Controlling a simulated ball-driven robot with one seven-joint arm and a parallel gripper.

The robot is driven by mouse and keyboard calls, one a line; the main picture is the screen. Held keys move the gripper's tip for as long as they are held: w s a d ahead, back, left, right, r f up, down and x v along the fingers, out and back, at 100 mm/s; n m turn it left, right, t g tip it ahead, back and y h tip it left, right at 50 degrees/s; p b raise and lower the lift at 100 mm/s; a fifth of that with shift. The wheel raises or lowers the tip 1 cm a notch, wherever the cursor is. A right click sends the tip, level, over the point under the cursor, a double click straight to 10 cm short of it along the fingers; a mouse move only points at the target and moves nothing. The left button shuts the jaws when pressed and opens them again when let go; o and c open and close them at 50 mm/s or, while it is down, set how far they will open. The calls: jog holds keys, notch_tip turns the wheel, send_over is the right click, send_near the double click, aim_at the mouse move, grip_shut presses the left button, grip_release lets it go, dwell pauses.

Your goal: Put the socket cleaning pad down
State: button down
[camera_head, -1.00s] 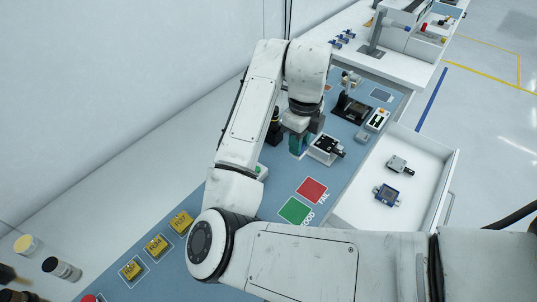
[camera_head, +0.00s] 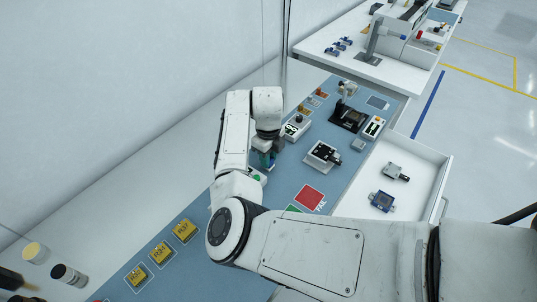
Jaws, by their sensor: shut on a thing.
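My gripper (camera_head: 268,152) is left of the middle of the blue mat, small in the view and partly covered by my arm. It is shut on a teal piece, which I take to be the socket cleaning pad (camera_head: 264,160). The pad hangs upright below the gripper, just above or at the mat; I cannot tell whether it touches. A small pale item with a green top (camera_head: 257,177) sits just below it in the picture. The silver and black socket fixture (camera_head: 323,157) stands to the right, apart from the gripper.
The blue mat (camera_head: 290,178) is bare between the gripper and the red FAIL square (camera_head: 309,197). A white device (camera_head: 295,128) stands close behind the gripper. A white tray (camera_head: 421,197) with two parts lies right. Yellow blocks (camera_head: 162,252) sit at front left.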

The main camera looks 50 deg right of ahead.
jog(key=shift+f, duration=0.15)
jog(key=shift+f, duration=0.1)
jog(key=shift+f, duration=0.15)
jog(key=c, duration=0.9)
grip_release()
notch_tip(320, 180, up, 13)
jog(key=b, duration=0.2)
jog(key=shift+f+b, duration=0.2)
jog(key=shift+b, duration=0.2)
jog(key=shift+f, duration=0.1)
